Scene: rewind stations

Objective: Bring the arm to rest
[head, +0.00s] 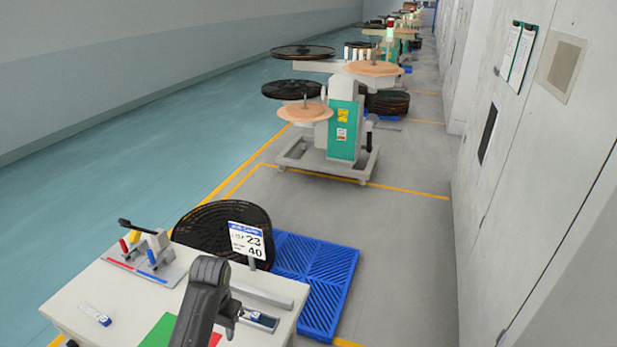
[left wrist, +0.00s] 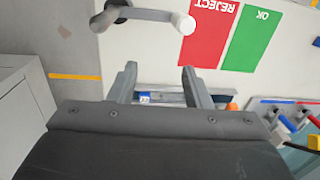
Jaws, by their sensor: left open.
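My left arm comes in at the bottom of the head view, over the white table (head: 121,279). Its left gripper (head: 235,312) hangs by the table's right part, partly hidden by the arm. In the left wrist view the two fingers of this gripper (left wrist: 158,84) are spread apart with nothing held between them. Beyond them lies a grey holder with a small blue and white item (left wrist: 146,98). The holder also shows in the head view (head: 262,320), just right of the gripper. My right gripper is not in view.
A tool stand with red and blue handles (head: 152,257) is at the table's back left. A sign (head: 247,241) stands at the back edge. Red REJECT (left wrist: 209,30) and green OK (left wrist: 254,38) patches mark the tabletop. A blue pallet (head: 318,280) lies behind; a wall is right.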

